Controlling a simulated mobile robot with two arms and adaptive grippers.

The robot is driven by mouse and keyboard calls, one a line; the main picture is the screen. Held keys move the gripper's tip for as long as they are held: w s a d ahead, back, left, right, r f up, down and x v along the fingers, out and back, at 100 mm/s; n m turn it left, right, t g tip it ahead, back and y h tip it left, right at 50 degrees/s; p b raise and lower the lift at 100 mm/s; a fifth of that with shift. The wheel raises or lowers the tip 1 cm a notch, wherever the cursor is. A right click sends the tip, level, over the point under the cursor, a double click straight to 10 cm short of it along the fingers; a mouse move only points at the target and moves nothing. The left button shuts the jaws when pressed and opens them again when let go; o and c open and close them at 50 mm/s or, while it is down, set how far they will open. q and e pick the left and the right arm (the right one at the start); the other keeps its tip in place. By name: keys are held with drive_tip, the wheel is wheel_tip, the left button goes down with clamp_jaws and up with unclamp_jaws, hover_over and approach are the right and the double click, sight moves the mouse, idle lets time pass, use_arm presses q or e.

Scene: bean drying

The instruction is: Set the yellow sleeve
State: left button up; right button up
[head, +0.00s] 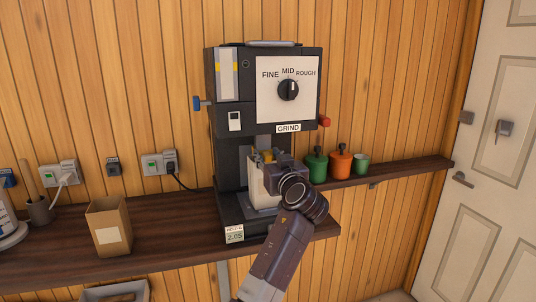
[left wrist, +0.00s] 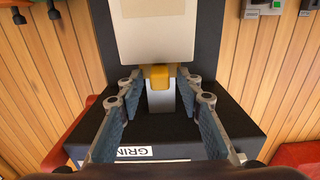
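The yellow sleeve (left wrist: 160,76) sits on the grey spout (left wrist: 161,100) under the grinder head, against the end of a cream bag (left wrist: 158,32). In the head view the sleeve (head: 267,155) is partly hidden by my left gripper (head: 270,166). The bag (head: 256,190) stands below the spout on the grinder's base. In the left wrist view my left gripper (left wrist: 160,105) is open. Its fingers are apart, one on each side of the spout and sleeve, with visible gaps. My right gripper is not in view.
The dark grinder (head: 262,100) stands on a wooden shelf (head: 165,232). A cardboard box (head: 108,226) is at left. Green (head: 316,166) and orange (head: 340,162) canisters and a green cup (head: 361,164) stand at right. A blue lever (head: 203,103) and red knob (head: 324,122) stick out.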

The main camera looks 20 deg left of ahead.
use_arm(q)
drive_tip(key=shift+c, duration=0.3)
clamp_jaws()
drive_tip(key=shift+r+p, duration=0.5)
drive_tip(key=shift+r, duration=2.05)
drive_tip(key=shift+c, duration=0.9)
unclamp_jaws()
drive_tip(key=shift+o, duration=1.2)
drive_tip(key=shift+f, duration=0.1)
